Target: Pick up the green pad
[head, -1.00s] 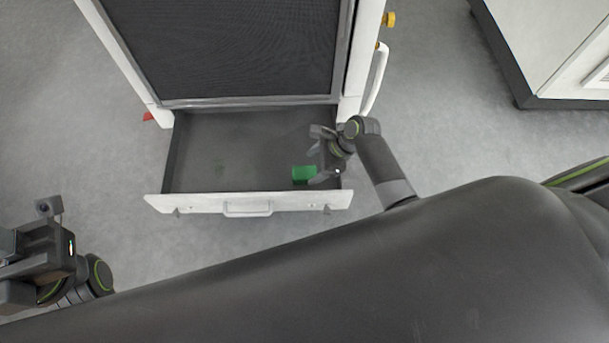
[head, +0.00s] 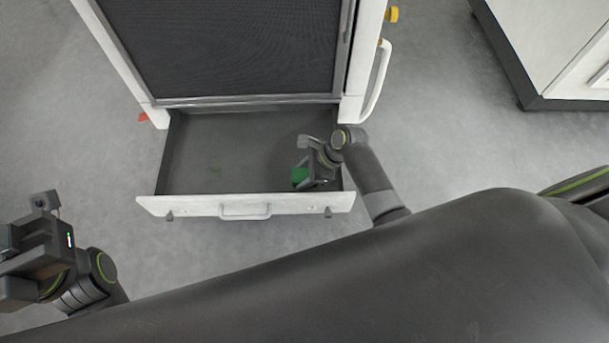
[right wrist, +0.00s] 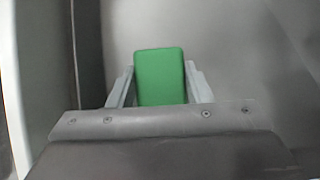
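The green pad (head: 299,176) lies in the right part of the open drawer (head: 245,152), near its front panel. In the head view my right gripper partly covers it. In the right wrist view the pad (right wrist: 160,77) shows upright in the picture, between the two fingers. My right gripper (head: 303,164) is open, inside the drawer, with its fingers on either side of the pad in the wrist view (right wrist: 160,75). Whether they touch it is hard to tell. My left gripper (head: 20,265) is at the lower left, away from the drawer; its fingertips are not clear.
The drawer's white front panel (head: 190,208) with a handle stands close to my right gripper. The dark-screened machine (head: 230,50) rises behind the drawer. The drawer's left side is free, with a faint green mark on its floor. A white cabinet (head: 545,40) stands at the upper right.

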